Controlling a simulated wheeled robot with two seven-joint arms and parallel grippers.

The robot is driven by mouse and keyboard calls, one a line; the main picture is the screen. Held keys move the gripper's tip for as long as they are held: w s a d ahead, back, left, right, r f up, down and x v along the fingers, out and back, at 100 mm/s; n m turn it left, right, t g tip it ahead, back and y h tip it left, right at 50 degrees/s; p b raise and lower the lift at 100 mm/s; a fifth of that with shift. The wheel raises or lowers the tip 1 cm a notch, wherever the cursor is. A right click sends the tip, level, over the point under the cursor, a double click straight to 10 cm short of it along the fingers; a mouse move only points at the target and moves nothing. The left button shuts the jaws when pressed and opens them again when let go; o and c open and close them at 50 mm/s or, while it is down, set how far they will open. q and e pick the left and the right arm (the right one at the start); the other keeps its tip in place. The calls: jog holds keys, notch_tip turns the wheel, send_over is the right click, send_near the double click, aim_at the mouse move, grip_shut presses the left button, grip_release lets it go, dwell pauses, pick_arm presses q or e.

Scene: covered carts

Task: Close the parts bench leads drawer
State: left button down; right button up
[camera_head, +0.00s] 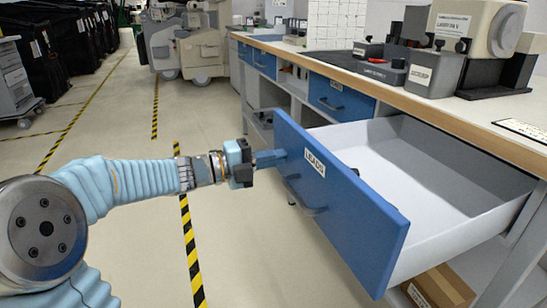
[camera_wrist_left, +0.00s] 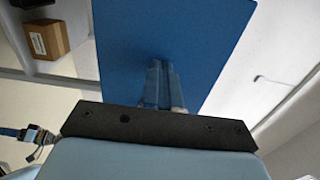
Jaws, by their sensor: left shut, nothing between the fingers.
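The leads drawer (camera_head: 333,184) has a blue front with a "LEADS" label and a grey handle. It stands far open from the bench, and its white inside (camera_head: 405,165) looks empty. My left gripper (camera_head: 279,156) is at the outer face of the drawer front, left of the label and above the handle. Its fingers are shut with nothing between them, and the tips appear to touch the blue panel. In the left wrist view the shut fingers (camera_wrist_left: 160,85) point at the blue drawer front (camera_wrist_left: 170,35). My right gripper is not in view.
The bench top (camera_head: 400,90) holds a beige machine (camera_head: 478,25) and small grey boxes. Another blue drawer (camera_head: 340,98) is closed farther along. A cardboard box (camera_head: 440,287) sits under the open drawer. The floor (camera_head: 140,235) left of the bench is clear, with striped tape.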

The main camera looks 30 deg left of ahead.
pick_arm(q)
jog(key=b+x, duration=0.1)
jog(key=x, duration=1.4)
jog(key=shift+w+d, duration=0.1)
jog(key=shift+d, duration=0.1)
jog(key=p+x, duration=0.2)
jog(key=x, duration=1.4)
jog(key=shift+w+r, duration=0.1)
jog(key=shift+r, duration=0.05)
jog(key=shift+w+d+p, duration=0.2)
jog(key=shift+w+p, duration=0.05)
jog(key=shift+p, duration=0.1)
jog(key=shift+w+r, duration=0.1)
jog(key=shift+d+r, duration=0.1)
jog(key=shift+r, duration=0.05)
